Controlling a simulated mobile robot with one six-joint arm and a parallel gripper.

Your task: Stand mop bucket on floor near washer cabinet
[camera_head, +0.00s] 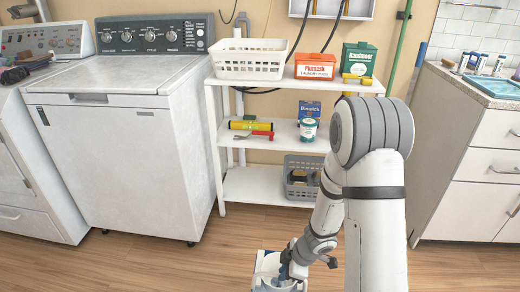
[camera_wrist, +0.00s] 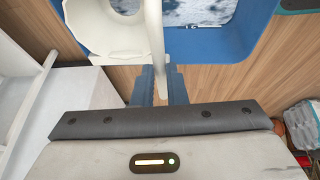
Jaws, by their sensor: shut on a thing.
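The mop bucket (camera_wrist: 195,43) is blue, with a white funnel-like wringer part (camera_wrist: 100,28) and greyish contents, in the wrist view. In the head view only a white and blue part of the bucket (camera_head: 268,266) shows at the bottom edge. My gripper (camera_wrist: 160,82) is shut on the bucket's white handle, which runs between its fingers. In the head view my gripper (camera_head: 288,268) is low, in front of the shelf. I cannot tell whether the bucket touches the floor. The white washer cabinet (camera_head: 115,165) stands to the left, with a dark control panel.
A white shelf rack (camera_head: 262,183) with a basket, boxes and a grey crate stands against the wall behind my gripper. Drawers (camera_head: 478,165) stand at right. Wood floor (camera_head: 140,262) is clear in front of the washer. Bags (camera_wrist: 302,125) lie at the wrist view's right edge.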

